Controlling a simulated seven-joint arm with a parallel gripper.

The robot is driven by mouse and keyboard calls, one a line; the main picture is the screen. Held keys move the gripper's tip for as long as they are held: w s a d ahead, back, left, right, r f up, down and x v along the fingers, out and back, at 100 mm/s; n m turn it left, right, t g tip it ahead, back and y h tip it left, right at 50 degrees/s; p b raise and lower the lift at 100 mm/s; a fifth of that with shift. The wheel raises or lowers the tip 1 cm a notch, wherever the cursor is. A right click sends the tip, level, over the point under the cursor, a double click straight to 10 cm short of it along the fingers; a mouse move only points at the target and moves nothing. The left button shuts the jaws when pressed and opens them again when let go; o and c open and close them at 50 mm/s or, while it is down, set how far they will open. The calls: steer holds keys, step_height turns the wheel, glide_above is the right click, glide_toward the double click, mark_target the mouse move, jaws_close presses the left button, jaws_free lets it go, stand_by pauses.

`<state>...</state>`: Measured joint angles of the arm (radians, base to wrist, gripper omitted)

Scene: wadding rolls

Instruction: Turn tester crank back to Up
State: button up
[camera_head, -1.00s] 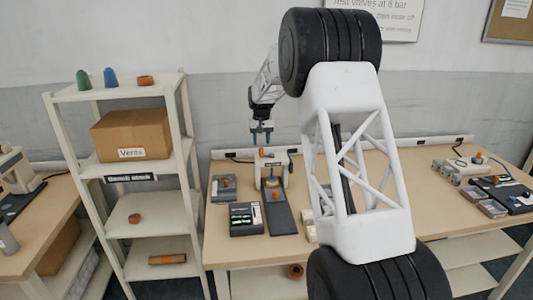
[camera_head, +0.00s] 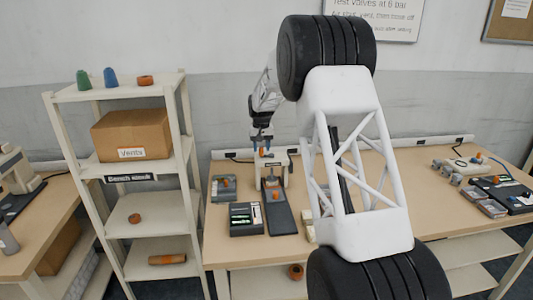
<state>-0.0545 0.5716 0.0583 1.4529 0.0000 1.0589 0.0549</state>
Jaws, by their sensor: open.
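The tester (camera_head: 281,173) stands on the bench in the middle of the view, a pale upright frame with a dark base plate (camera_head: 278,212) in front. A small orange part, which may be its crank, shows at its top left (camera_head: 262,152). My gripper (camera_head: 262,147) is open, pointing down at the tester's top, with its fingertips close to the orange part. I cannot tell whether they touch it. The crank's exact angle is too small to read. Another orange part (camera_head: 275,196) sits lower on the tester.
A dark tray (camera_head: 236,232) and a smaller box (camera_head: 215,196) stand left of the tester. The shelf rack (camera_head: 165,202) rises farther left. My arm hides the bench right of the tester. Grey fittings (camera_head: 444,167) and more trays are at the far right.

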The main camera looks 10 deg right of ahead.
steer(key=shift+f, duration=0.65)
steer(key=shift+c, duration=0.3)
steer(key=c, duration=0.6)
steer(key=shift+s+d, duration=0.25)
steer(key=shift+s, duration=0.4)
steer(key=shift+s+d, duration=0.2)
steer(key=shift+s, duration=0.45)
steer(key=shift+s+d, duration=0.75)
steer(key=shift+d, duration=0.35)
